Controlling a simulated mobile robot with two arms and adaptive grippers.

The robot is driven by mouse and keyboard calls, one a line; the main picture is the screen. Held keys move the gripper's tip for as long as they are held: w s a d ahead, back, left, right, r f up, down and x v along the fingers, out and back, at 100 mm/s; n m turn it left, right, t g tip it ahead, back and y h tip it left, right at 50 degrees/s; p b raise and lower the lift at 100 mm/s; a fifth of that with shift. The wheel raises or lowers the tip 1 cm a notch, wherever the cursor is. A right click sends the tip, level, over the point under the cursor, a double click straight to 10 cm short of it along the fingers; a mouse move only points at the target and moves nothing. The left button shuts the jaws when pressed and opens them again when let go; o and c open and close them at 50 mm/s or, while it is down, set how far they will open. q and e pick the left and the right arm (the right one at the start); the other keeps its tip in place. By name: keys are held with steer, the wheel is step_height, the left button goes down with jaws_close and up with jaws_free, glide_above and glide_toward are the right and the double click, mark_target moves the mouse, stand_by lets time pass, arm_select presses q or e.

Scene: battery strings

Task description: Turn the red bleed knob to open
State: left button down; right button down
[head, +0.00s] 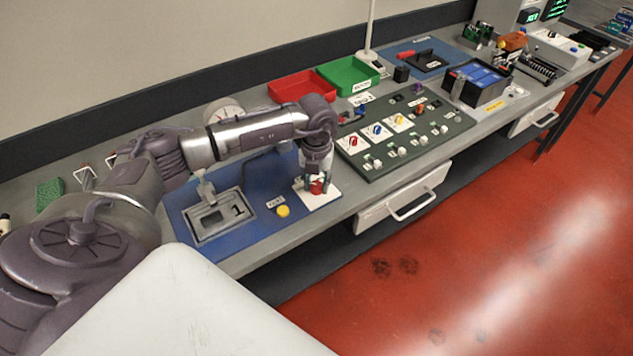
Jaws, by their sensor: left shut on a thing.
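The red bleed knob (316,188) stands on a white plate (322,200) at the right edge of the blue mat. My left gripper (315,178) points down over it from above, with its fingers around the knob, and is shut on it. The fingers hide part of the knob, and its turn angle cannot be told. My right gripper is not in view.
Left of the knob are a yellow button (283,211) and a grey framed unit (210,233). To the right is a dark panel (433,152) with several coloured knobs. Red (289,82) and green (338,70) trays stand behind.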

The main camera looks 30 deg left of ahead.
arm_select(q)
steer(key=m+b, duration=0.3)
steer(key=shift+f, duration=0.15)
steer(key=m+b, duration=0.4)
steer(key=m, duration=0.1)
steer(key=shift+m, duration=0.3)
steer(key=m+b, duration=0.2)
steer(key=m, duration=0.2)
steer(key=shift+b, duration=0.4)
steer(key=m+b, duration=0.2)
steer(key=m, duration=0.3)
steer(key=shift+r, duration=0.2)
steer(key=c, duration=0.8)
jaws_free()
